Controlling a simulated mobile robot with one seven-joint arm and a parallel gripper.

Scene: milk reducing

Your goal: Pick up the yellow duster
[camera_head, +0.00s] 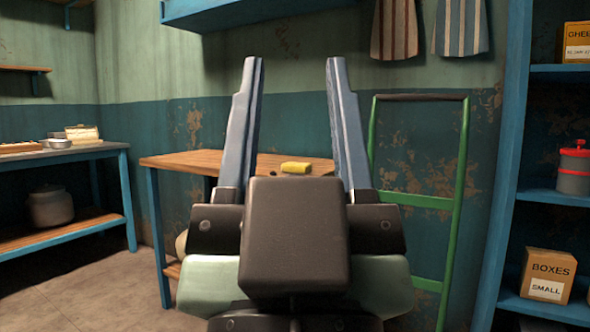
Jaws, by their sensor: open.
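The yellow duster (296,168) is a small yellow block lying on the wooden top of a table (185,161) with blue legs. In this view it shows between the two fingers of my gripper (293,65), beyond them and lower than the tips. My gripper is open and empty, its fingers pointing up and away toward the back wall. The duster appears apart from the fingers. My gripper body hides the lower middle of the view, including part of the table.
A green hand truck (457,215) leans at the wall right of the table. Blue shelves at right hold a cardboard box (548,274) and a red-topped container (575,168). A blue bench (70,154) stands at left. Floor at lower left is clear.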

